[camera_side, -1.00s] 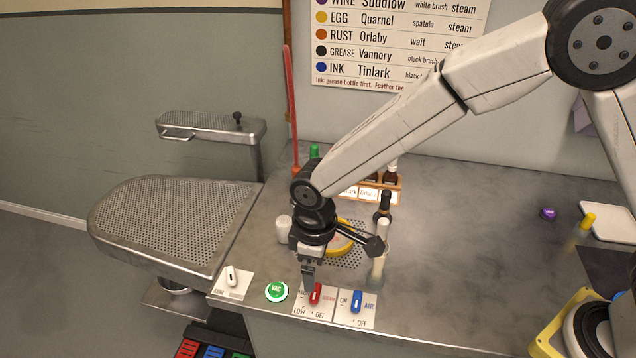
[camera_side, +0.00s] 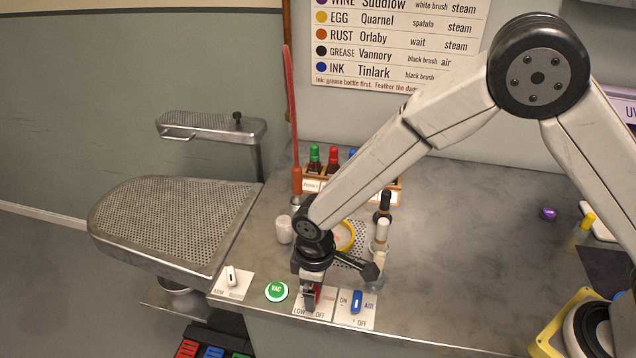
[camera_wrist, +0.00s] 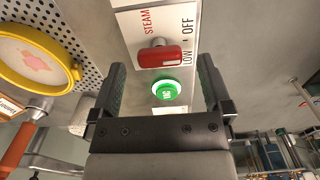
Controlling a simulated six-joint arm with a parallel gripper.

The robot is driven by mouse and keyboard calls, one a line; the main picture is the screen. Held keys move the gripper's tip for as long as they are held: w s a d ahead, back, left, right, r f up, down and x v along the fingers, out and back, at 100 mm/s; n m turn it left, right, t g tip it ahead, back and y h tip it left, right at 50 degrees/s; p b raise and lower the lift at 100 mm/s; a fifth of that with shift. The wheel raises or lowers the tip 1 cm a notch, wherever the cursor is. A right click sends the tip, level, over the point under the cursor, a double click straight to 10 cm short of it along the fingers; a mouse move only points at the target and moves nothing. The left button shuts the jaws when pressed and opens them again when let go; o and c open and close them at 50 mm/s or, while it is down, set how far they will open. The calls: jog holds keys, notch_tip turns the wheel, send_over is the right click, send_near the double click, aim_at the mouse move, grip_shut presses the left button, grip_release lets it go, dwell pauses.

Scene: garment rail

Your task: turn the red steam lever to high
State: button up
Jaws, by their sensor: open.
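The red steam lever (camera_wrist: 159,57) stands on a white plate (camera_wrist: 158,21) lettered STEAM, OFF and LOW in the wrist view. In the side view the lever (camera_side: 317,293) is partly hidden behind my gripper (camera_side: 309,303). My gripper, also in the wrist view (camera_wrist: 158,75), is open, with its two fingers either side of the lever's line and nothing held. The lever lies near the fingertips, and I cannot tell whether they touch it. The HIGH mark is not visible in either view.
The green VAC button (camera_side: 276,291) is just left of the steam plate, and the blue air lever (camera_side: 356,301) just right.

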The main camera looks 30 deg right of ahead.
jog(key=shift+f, duration=0.55)
jog(key=c, duration=1.3)
